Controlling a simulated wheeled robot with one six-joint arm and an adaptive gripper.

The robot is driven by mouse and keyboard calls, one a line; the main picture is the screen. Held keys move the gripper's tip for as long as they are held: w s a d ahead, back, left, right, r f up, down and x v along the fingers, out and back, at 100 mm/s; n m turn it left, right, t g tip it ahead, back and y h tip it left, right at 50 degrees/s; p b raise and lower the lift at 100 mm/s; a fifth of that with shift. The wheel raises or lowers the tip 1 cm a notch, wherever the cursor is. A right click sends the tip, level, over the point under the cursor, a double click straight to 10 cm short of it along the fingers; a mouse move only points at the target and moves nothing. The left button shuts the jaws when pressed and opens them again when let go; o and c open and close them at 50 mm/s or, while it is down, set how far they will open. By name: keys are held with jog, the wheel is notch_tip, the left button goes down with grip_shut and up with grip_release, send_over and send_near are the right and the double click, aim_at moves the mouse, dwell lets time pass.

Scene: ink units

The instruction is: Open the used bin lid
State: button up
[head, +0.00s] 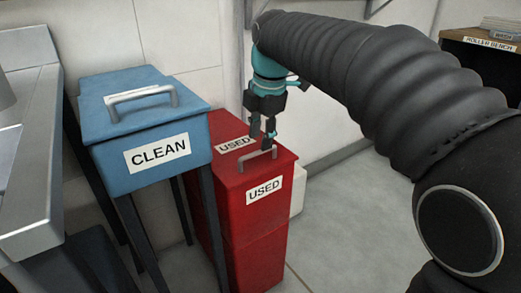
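The red used bin (259,238) stands on the floor in the middle of the head view, with a white USED label on its front. Its red lid (225,163) looks closed and carries a second USED label. A grey bar handle (259,158) sits near the lid's front edge. My gripper (262,143) points down at the handle from above, its dark fingers just over or beside the bar. I cannot tell whether the fingers touch the handle or how far apart they are.
A blue CLEAN bin (150,145) on dark legs stands close on the left, with its own handle. A metal counter (35,150) is at the far left. A roller bench (485,50) is at the far right. The floor on the right is clear.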

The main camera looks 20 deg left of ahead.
aim_at(259, 151)
jog(key=shift+w+a+f+b, duration=0.1)
jog(key=shift+a+f+b, duration=0.05)
jog(key=shift+f, duration=0.7)
jog(key=shift+w+a+f+b, duration=0.1)
jog(key=shift+f+b, duration=0.05)
jog(key=shift+f, duration=0.7)
